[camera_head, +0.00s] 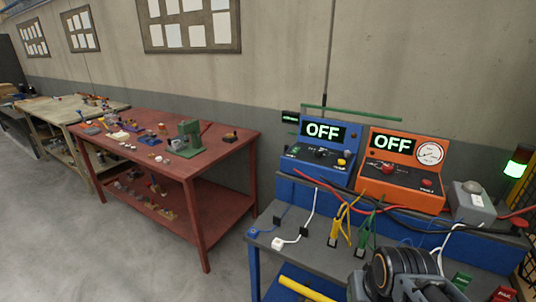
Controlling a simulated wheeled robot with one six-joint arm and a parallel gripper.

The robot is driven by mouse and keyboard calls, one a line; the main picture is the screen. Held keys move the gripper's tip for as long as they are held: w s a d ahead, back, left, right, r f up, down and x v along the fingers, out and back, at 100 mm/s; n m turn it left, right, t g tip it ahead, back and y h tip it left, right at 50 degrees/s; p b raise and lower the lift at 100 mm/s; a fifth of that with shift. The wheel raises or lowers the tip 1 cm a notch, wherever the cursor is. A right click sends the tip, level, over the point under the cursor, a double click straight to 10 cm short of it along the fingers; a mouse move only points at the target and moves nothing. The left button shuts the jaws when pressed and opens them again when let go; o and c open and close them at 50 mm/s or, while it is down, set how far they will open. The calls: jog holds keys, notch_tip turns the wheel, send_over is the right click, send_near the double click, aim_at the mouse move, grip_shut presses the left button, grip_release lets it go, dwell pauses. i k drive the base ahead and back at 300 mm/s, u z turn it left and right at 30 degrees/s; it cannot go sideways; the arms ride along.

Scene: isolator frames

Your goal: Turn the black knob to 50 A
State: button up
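A blue unit (318,165) with a lit OFF display (323,131) stands on the bench at the right. Its sloped front carries small controls, with a dark knob (320,152) near the middle and a yellow one to its right. I cannot read any scale marks. An orange unit (400,188) stands beside it, also showing OFF, with a round white gauge (430,153) and red controls. My gripper (400,277) is a dark shape low at the right, in front of the units and apart from them. Its fingers cannot be made out.
Red, black and white cables run over the bench (300,222). Yellow clamps (338,232) and green clamps (365,238) stand in front of the units. A grey box (472,204) and a lit green lamp (515,169) are at the right. A red table (228,146) with parts stands left.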

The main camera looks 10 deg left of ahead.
aim_at(317, 152)
jog(key=u, duration=0.1)
jog(key=k, duration=1.25)
jog(key=u, duration=0.75)
jog(key=i, duration=0.85)
jog(key=u, duration=0.5)
jog(key=i, duration=0.9)
jog(key=z, duration=0.7)
jog(key=i, duration=0.65)
jog(key=z, duration=0.8)
